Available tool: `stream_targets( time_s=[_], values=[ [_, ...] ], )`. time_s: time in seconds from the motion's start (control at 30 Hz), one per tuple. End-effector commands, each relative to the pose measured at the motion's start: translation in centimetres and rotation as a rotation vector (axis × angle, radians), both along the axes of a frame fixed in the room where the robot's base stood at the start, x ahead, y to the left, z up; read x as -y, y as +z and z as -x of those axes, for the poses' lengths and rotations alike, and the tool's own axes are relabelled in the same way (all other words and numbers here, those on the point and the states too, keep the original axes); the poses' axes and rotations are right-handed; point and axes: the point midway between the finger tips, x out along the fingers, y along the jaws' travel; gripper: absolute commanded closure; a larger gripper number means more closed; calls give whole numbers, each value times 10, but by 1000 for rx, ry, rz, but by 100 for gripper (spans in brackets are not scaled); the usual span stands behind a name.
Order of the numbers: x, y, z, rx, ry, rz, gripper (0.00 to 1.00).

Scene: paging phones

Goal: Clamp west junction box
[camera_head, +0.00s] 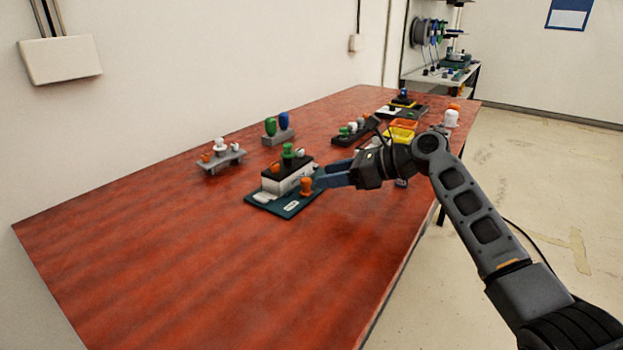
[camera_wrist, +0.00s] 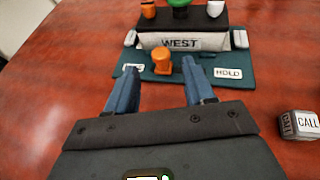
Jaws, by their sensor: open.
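The west junction box (camera_wrist: 182,42) has a pale body with a WEST label and a black top carrying orange, green and white knobs. It sits on a teal base plate (camera_wrist: 240,82) with a HOLD label. An orange knob (camera_wrist: 162,62) stands upright on the plate's near side. The box also shows in the head view (camera_head: 284,182), with the orange knob (camera_head: 306,186) at its right. My gripper (camera_head: 318,177) is open, its blue fingers pointing at the orange knob. In the wrist view the fingertips appear either side of the knob; I cannot tell whether they reach it.
A grey CALL block (camera_wrist: 299,125) lies to the right on the red table (camera_head: 180,270). A grey stand with knobs (camera_head: 220,157) and a block with green and blue knobs (camera_head: 278,136) are behind the box. Yellow trays (camera_head: 402,132) are farther back. The table's left front is clear.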

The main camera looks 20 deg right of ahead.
Motion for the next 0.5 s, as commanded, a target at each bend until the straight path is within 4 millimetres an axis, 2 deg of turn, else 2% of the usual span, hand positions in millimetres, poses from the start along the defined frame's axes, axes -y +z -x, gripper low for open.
stream_targets(
  time_s=[0.23, 0.5],
  values=[
    [-25, -13, -20, 1, 2, 2, 47],
    [-33, -17, -27, 2, 0, 1, 47]
  ],
)
